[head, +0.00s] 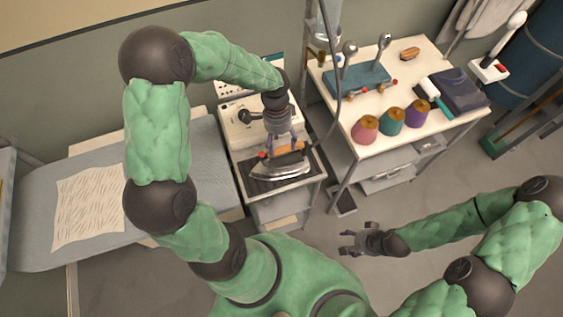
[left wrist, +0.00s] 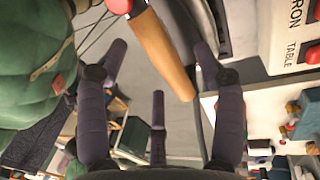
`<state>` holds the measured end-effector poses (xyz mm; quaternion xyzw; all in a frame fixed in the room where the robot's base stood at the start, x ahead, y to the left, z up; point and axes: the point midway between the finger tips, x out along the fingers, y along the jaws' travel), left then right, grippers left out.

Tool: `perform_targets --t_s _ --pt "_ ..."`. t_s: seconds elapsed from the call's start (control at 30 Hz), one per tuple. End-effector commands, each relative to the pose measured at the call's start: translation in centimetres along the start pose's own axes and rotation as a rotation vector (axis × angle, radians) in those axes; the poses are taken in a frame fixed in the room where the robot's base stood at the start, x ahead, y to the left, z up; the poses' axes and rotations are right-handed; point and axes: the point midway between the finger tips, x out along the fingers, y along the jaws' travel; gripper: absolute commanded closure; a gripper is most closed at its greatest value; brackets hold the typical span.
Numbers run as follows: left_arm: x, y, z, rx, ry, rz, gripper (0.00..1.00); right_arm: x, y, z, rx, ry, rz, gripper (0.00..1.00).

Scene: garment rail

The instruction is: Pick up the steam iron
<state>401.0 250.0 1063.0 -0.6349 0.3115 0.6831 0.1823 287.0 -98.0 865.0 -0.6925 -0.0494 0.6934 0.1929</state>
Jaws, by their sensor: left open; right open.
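The steam iron (head: 277,171) sits on a dark rest on top of a small stand, left of the white work table. It has a metal body, a tan wooden handle and a red knob. My left gripper (head: 284,146) is open and points down right at the handle. In the left wrist view the wooden handle (left wrist: 165,52) runs diagonally across the space by the spread fingertips. The fingers have not closed on it; whether any touches it I cannot tell. My right gripper (head: 358,240) is open and empty over the floor, lower right of the stand.
A control box (head: 243,118) stands behind the iron. A grey ironing board (head: 205,165) with a patterned cloth lies to the left. The white table (head: 362,153) holds thread cones, a teal tray and a brush. A dark hose hangs near my left gripper.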

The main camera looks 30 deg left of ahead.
Motion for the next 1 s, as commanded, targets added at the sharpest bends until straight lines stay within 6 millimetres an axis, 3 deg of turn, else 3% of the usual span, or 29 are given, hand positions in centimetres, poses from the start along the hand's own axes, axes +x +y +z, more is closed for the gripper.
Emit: perform_targets --t_s 0.23,0.57,0.67,0.8,0.83,1.0 --pt "3.5 0.5 -0.3 0.001 -0.002 0.003 0.32 0.1 0.0 0.0 0.000 0.000 0.000 0.38" --pt "4.1 0.4 -0.3 0.000 0.000 0.001 0.32 0.1 0.0 0.0 0.000 0.000 0.000 0.38" --pt "4.1 0.4 -0.3 0.000 0.000 0.001 0.55 0.1 0.0 0.0 0.000 0.000 0.000 0.38" --pt "4.1 0.4 -0.3 0.000 0.000 0.001 0.95 0.1 0.1 0.0 0.000 0.000 0.000 0.38" --pt "4.1 0.4 -0.3 0.000 0.000 0.001 1.00 0.1 0.0 0.0 0.000 0.000 0.000 0.38" --pt "3.9 0.3 -0.4 0.000 0.003 -0.002 1.00 0.1 0.0 0.0 0.000 0.000 0.000 0.38"
